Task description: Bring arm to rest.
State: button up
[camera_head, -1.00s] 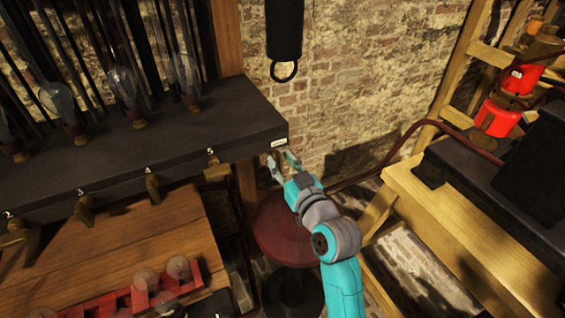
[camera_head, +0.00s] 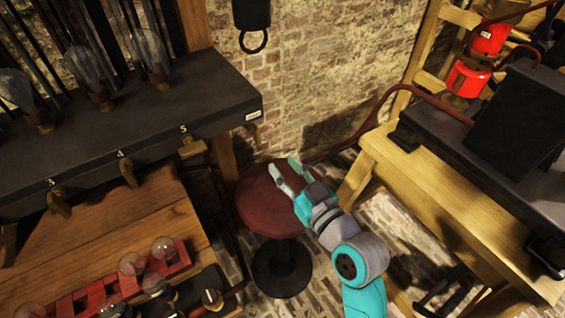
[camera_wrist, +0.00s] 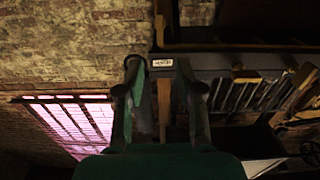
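My gripper (camera_head: 283,168) is at the end of my teal and grey arm, in the middle of the head view. Its two fingers are spread apart with nothing between them. In the picture it lies over the round dark red stool (camera_head: 258,211), right of the black shelf's labelled corner; I cannot tell its height above the stool. In the wrist view the two fingers (camera_wrist: 160,88) stand apart, with the shelf's label and a wooden post showing beyond them.
The black shelf (camera_head: 150,125) carries glass bulbs and has brass levers (camera_head: 127,172) along its front. Below is a wooden bench (camera_head: 165,225) with a red bulb rack (camera_head: 75,303). A wooden table (camera_head: 455,215) with black equipment stands right. A brick wall (camera_head: 320,70) is behind.

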dwell(0.4)
jog(key=s+d+f+m+h, duration=0.5)
jog(key=s+d+f+h, duration=0.2)
jog(key=s+d+f, duration=0.75)
jog(key=s+d+f+m+h, duration=0.1)
jog(key=s+d+m+h, duration=0.1)
jog(key=s, duration=2.2)
jog(key=shift+d+h, duration=0.5)
jog(key=shift+d, duration=0.65)
